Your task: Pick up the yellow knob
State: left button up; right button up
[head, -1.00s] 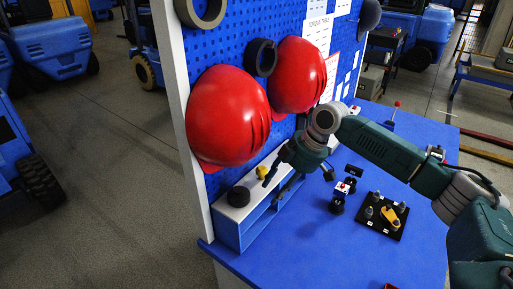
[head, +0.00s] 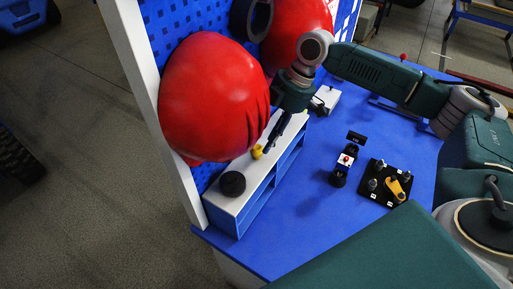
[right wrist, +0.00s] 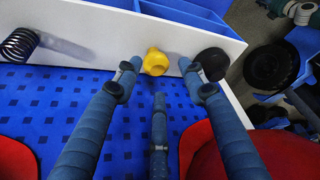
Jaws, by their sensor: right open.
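The yellow knob (head: 257,152) sits on the white top of a blue-fronted shelf unit (head: 247,189), by the pegboard. My right gripper (head: 272,141) reaches down beside it from the right and partly overlaps it in the head view. In the right wrist view the knob (right wrist: 156,62) shows beyond and between the two spread fingertips, with nothing held. I cannot tell the exact gap between fingers and knob. My left gripper is not in view.
A black round knob (head: 232,184) stands on the same shelf close by; a dark spring (right wrist: 18,45) is at the wrist view's left. Red helmets (head: 213,97) hang just above. A black fixture plate (head: 385,183) lies on the blue table (head: 310,215).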

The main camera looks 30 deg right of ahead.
aim_at(260, 146)
jog(key=p+x, duration=0.1)
jog(key=x, duration=0.2)
jog(key=p+x, duration=0.1)
jog(key=x, duration=0.1)
jog(key=shift+w+d+p, duration=0.2)
jog(key=shift+d+p, duration=0.1)
jog(key=shift+a+f, duration=0.15)
jog(key=shift+f, duration=0.2)
jog(key=c, duration=0.8)
